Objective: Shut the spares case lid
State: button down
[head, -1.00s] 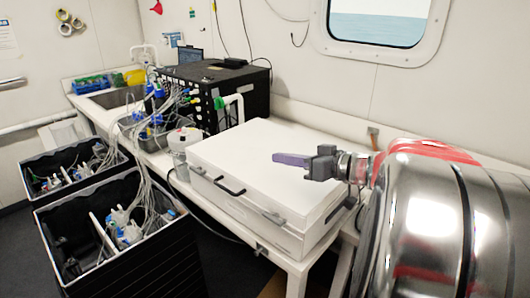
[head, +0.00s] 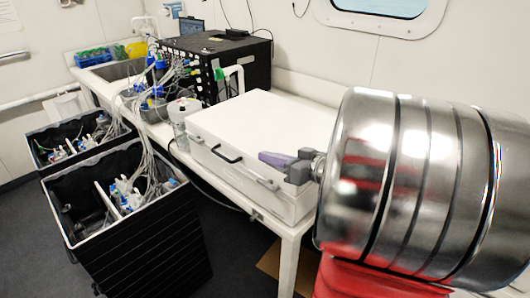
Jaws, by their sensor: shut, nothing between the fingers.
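The white spares case (head: 222,164) stands on the white bench, with a black handle and latches on its front. Its flat white lid (head: 262,122) lies over the body and looks down; I cannot tell whether it is fully closed or latched. My gripper (head: 268,160), with purple fingers, is shut and empty at the front right part of the lid. I cannot tell whether the fingers touch it. My large shiny arm hides the right end of the case.
Two black open crates (head: 120,228) with tubing stand on the floor at left. A black instrument box (head: 215,62) with many cables is behind the case. A clear bottle (head: 181,122) stands at the case's left end. A window (head: 385,12) is in the back wall.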

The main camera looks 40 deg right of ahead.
jog(key=shift+s+a+f, duration=0.15)
jog(key=shift+a+f, duration=0.2)
jog(key=shift+f, duration=0.45)
jog(key=shift+r, duration=0.1)
jog(key=r, duration=0.5)
jog(key=shift+w+d+r, duration=0.15)
jog(key=shift+w+d, duration=0.05)
jog(key=v, duration=1)
jog(key=shift+s+a+r, duration=0.1)
